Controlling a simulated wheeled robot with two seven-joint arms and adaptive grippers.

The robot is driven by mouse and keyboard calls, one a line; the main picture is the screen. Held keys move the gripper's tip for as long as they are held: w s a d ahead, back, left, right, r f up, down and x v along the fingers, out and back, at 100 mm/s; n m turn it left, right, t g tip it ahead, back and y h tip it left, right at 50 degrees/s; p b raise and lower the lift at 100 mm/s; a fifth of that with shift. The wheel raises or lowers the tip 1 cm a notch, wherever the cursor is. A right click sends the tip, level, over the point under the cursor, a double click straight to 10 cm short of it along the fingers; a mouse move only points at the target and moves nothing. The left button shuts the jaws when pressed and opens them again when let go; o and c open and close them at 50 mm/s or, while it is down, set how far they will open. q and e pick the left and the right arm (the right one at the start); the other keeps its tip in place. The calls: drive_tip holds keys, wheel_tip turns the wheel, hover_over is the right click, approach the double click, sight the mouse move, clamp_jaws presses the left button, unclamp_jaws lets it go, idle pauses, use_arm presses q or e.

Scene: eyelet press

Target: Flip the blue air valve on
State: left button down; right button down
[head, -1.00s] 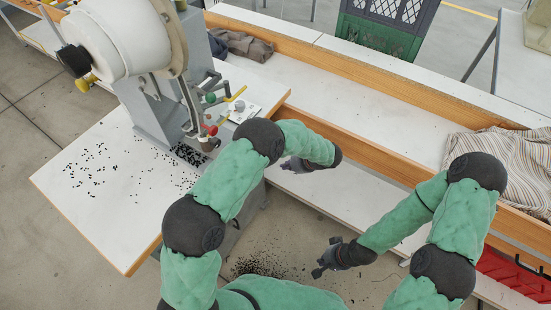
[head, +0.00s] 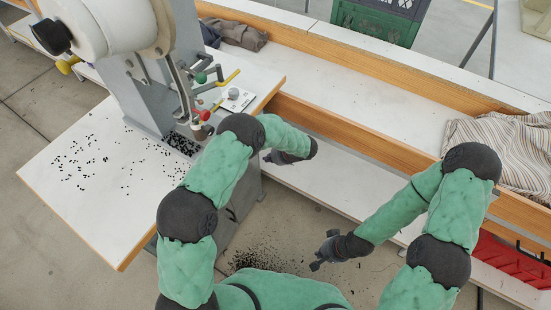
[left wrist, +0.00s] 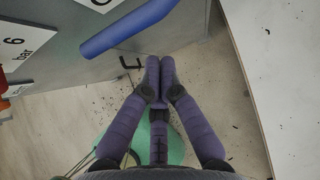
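The blue air valve handle (left wrist: 125,29) shows in the left wrist view as a blue bar, slanting across the upper left in front of a grey panel. I do not make it out in the head view. My left gripper (left wrist: 160,64) has its two fingers together with nothing between them. Its tips are below and right of the handle's bar in the picture, apart from it. In the head view my left gripper (head: 272,157) points left, beside the press stand. My right gripper (head: 319,260) hangs over the floor, away from the press; its fingers are too small to judge.
The eyelet press (head: 150,85) stands on a white table (head: 90,200) strewn with small black bits. A "6 bar" label (left wrist: 22,45) is on the panel left of the handle. A long bench (head: 350,100) with a striped cloth (head: 505,145) runs along the right.

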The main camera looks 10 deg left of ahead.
use_arm(q)
drive_tip(key=shift+w+a+r+b, duration=0.15)
drive_tip(key=shift+a+r, duration=0.1)
drive_tip(key=shift+r, duration=0.7)
drive_tip(key=shift+a+r+b, duration=0.15)
drive_tip(key=shift+a+r, duration=0.05)
drive_tip(key=shift+r, duration=0.7)
use_arm(e)
drive_tip(key=shift+f, duration=0.55)
drive_tip(key=shift+r, duration=0.1)
